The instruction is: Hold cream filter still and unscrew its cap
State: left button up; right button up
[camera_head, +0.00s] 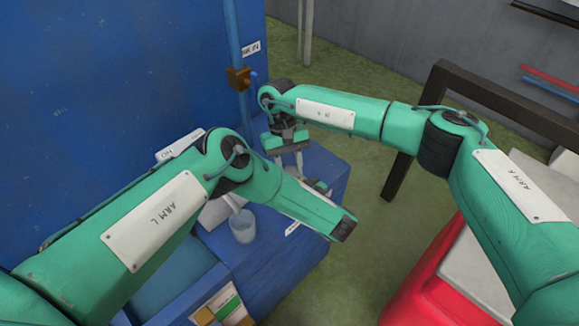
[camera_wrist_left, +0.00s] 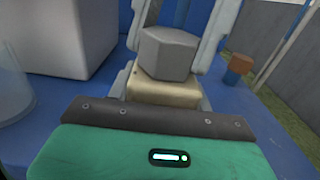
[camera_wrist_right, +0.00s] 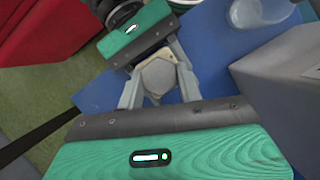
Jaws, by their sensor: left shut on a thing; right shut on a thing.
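The cream filter (camera_wrist_left: 163,91) stands upright on the blue surface, with a grey six-sided cap (camera_wrist_left: 168,53) on top. My left gripper (camera_wrist_right: 166,58) is shut on the filter body from the side, low down. My right gripper (camera_head: 293,160) points down from above and is shut on the cap, one finger on each side; the cap also shows between those fingers in the right wrist view (camera_wrist_right: 156,78). In the head view the filter and cap are mostly hidden behind my left arm and the grippers. Whether the cap has turned cannot be told.
A translucent cup (camera_head: 243,226) and a pale box (camera_wrist_right: 285,70) stand close by on the blue bench (camera_head: 270,262). A blue pipe with a brown fitting (camera_head: 238,78) rises behind. A red container (camera_head: 430,275) is at right, a dark rail (camera_head: 510,105) behind it.

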jog(key=shift+r, duration=1.7)
jog(key=shift+r, duration=2.35)
pick_arm(q)
jog(key=o, duration=1.5)
jog(key=shift+c, duration=0.2)
notch_tip(320, 180, up, 10)
